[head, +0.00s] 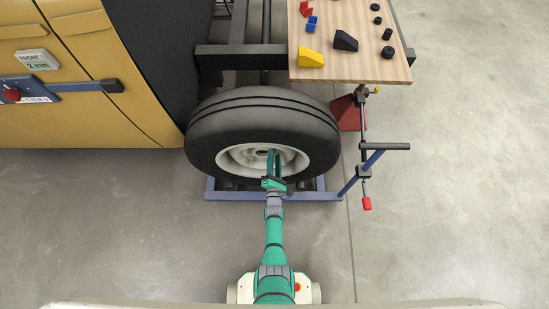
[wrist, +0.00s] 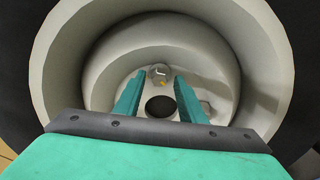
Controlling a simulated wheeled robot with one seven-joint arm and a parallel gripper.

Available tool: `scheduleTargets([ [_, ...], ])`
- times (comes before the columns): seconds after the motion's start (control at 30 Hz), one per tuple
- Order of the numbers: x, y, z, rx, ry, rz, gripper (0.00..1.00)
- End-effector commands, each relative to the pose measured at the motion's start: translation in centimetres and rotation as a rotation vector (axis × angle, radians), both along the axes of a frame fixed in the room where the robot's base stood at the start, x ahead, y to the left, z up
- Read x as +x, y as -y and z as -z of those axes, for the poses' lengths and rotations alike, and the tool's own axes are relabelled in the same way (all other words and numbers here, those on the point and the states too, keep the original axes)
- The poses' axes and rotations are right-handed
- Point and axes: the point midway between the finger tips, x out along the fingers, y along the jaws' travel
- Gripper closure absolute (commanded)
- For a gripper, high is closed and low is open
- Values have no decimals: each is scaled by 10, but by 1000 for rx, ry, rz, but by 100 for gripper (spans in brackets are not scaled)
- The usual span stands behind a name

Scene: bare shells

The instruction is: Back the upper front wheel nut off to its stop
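The front wheel (head: 262,135) is a black tyre on a pale rim, standing at the yellow vehicle body. In the wrist view the rim (wrist: 75,75) surrounds a recessed hub face with a dark round centre hole (wrist: 160,106). In the head view my gripper (head: 272,158) is in front of the wheel.
A wooden board (head: 350,65) with coloured blocks and black pieces is at the upper right. A blue frame (head: 330,196) lies under the wheel, with a stand and black handle (head: 385,146) to its right. The yellow body (head: 80,110) fills the left. Right-hand floor is clear.

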Motion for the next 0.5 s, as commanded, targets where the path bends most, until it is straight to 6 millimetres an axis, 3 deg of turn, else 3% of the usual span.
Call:
scheduleTargets([
  [0.27,-13,0,0,0,0,0,63],
  [0.5,-53,0,1,0,-1,1,63],
])
